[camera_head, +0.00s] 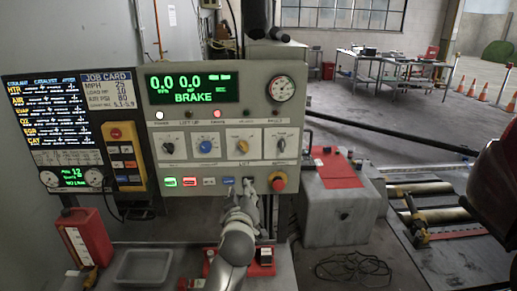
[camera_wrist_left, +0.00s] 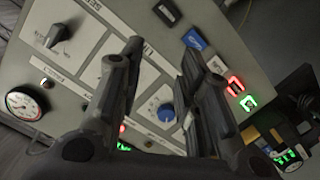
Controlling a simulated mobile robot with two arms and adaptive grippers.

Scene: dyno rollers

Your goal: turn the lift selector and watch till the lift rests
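My left gripper (camera_head: 241,187) is open in front of the panel's lower edge, below the yellow knob. In the left wrist view its fingers (camera_wrist_left: 160,62) stand apart with nothing between the tips.
A green display (camera_head: 193,88) reads 0.0, 0.0 and BRAKE. A red stop button (camera_head: 278,182) sits right of my gripper. A grey tray (camera_head: 142,267) and red bottle (camera_head: 84,237) stand on the bench below. Rollers (camera_head: 435,215) lie in the floor at right.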

